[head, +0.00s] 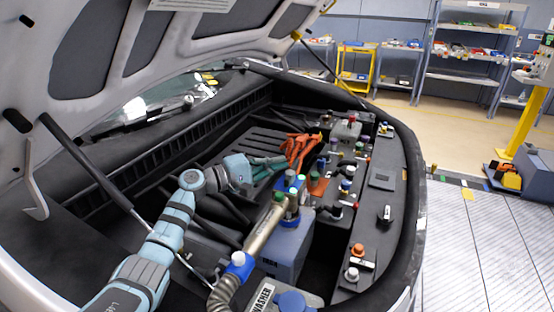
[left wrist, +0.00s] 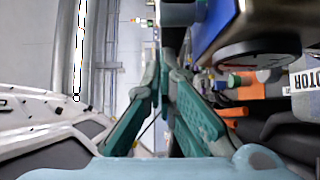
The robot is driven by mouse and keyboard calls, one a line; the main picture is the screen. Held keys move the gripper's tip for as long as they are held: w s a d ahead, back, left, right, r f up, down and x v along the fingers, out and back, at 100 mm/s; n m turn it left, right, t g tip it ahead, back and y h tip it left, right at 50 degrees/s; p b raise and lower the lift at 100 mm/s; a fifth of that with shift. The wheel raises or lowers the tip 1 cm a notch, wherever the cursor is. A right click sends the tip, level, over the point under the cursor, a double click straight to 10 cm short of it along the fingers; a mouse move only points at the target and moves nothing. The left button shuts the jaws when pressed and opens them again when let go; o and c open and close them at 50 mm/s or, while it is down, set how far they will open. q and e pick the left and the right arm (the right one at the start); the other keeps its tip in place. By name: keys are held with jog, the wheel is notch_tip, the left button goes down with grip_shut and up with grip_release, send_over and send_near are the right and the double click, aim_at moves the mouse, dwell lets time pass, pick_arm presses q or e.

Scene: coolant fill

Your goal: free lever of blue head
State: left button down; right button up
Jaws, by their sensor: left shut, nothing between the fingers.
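The blue head (head: 295,184) sits at the upper end of a tan tube (head: 265,225), over a grey-blue box. A blue block with a tan face, likely the same head (left wrist: 213,22), shows close at upper right in the left wrist view. My left gripper (head: 282,161) is at the head's upper left in the head view, its teal fingers shut and empty. Its fingers (left wrist: 160,72) also show in the left wrist view, beside a dark upright bar (left wrist: 172,38). I cannot tell whether they touch anything. I cannot make out the lever for certain. My right gripper is not in view.
A ribbed hose (head: 222,294) with a blue collar (head: 239,262) joins the tube. Orange cables (head: 300,148) lie behind the head. Several capped fittings stand to the right. The raised hood (head: 130,70) and its strut (head: 90,165) bound the left side.

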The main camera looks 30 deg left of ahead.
pick_arm(q)
jog(key=shift+w+d+f, duration=0.1)
jog(key=shift+d, duration=0.05)
jog(key=shift+w+d+b, duration=0.25)
jog(key=shift+d+b, duration=0.05)
jog(key=shift+d, duration=0.1)
jog(key=v, duration=1.2)
